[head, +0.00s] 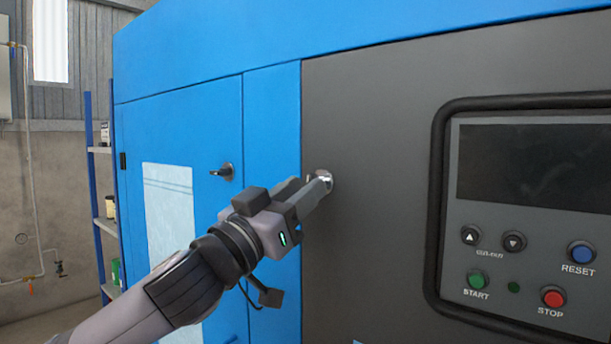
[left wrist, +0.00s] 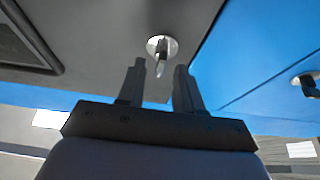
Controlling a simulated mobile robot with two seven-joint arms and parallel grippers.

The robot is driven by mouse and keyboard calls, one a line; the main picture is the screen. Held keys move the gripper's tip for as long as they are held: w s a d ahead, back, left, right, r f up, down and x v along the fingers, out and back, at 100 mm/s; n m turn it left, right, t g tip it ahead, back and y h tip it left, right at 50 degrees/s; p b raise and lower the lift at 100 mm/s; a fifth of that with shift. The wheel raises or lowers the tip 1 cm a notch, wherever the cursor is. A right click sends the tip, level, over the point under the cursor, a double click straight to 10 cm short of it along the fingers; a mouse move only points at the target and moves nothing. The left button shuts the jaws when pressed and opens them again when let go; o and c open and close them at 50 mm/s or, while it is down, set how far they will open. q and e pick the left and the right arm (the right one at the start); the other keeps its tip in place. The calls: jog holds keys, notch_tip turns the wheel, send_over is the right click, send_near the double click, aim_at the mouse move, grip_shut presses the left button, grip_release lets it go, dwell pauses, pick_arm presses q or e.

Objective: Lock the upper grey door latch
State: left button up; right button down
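The upper grey door latch (head: 325,174) is a round silver plate on the grey door, close to its left edge. In the left wrist view the latch (left wrist: 172,46) has a dark and silver handle that points down toward the gap between my fingers. My left gripper (head: 309,186) is at the latch and partly hides it in the head view. In the left wrist view the left gripper (left wrist: 159,67) is open, with one finger on each side of the handle's lower end. Whether a finger touches the handle cannot be told. My right gripper is out of view.
A blue door with a black latch (head: 224,171) is left of the grey door. The control panel (head: 447,215) with a dark screen and several buttons is set in the grey door at right. A shelf (head: 104,190) stands at the far left.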

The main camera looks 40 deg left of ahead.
pick_arm(q)
jog(key=shift+x, duration=0.85)
grip_shut()
